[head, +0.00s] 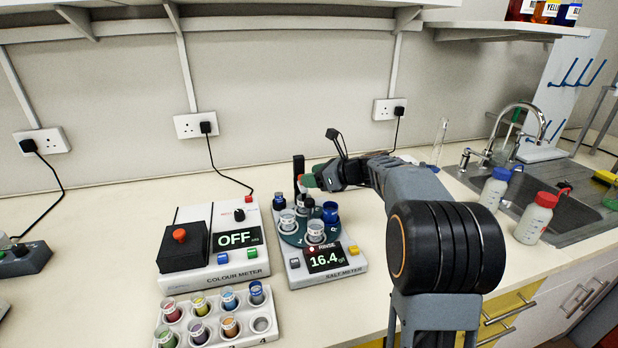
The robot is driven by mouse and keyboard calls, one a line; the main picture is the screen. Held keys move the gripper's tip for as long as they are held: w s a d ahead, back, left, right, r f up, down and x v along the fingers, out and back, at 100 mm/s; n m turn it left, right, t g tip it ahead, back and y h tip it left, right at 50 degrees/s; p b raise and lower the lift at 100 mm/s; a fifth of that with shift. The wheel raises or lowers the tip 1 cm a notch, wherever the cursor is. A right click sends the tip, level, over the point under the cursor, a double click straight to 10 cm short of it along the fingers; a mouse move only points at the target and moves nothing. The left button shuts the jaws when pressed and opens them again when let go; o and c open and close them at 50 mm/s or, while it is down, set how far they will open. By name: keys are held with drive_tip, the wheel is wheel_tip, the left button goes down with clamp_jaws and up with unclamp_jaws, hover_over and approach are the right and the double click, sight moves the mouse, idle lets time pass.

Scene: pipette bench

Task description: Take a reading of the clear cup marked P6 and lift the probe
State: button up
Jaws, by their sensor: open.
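The salt meter (347,272) stands mid-bench, with a display (324,260) reading 16.4 and a "RINSE" line above it. Its round carousel (297,239) carries clear cups, one at the front (316,232) and one at the left (288,222), and a dark blue cup (330,212). I cannot read which cup is marked P6. A dark upright post (298,168) rises behind the carousel; whether the probe is in a cup is unclear. My gripper (312,181) is open beside the post, above the back of the carousel. Its fingertips are small and partly hidden.
A colour meter (215,281) reading OFF stands left of the salt meter. A rack (260,336) of several coloured vials is in front of it. Two bottles (494,188) (535,218) stand by the sink (570,210) at right.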

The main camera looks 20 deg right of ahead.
drive_tip(key=shift+x, duration=1)
clamp_jaws()
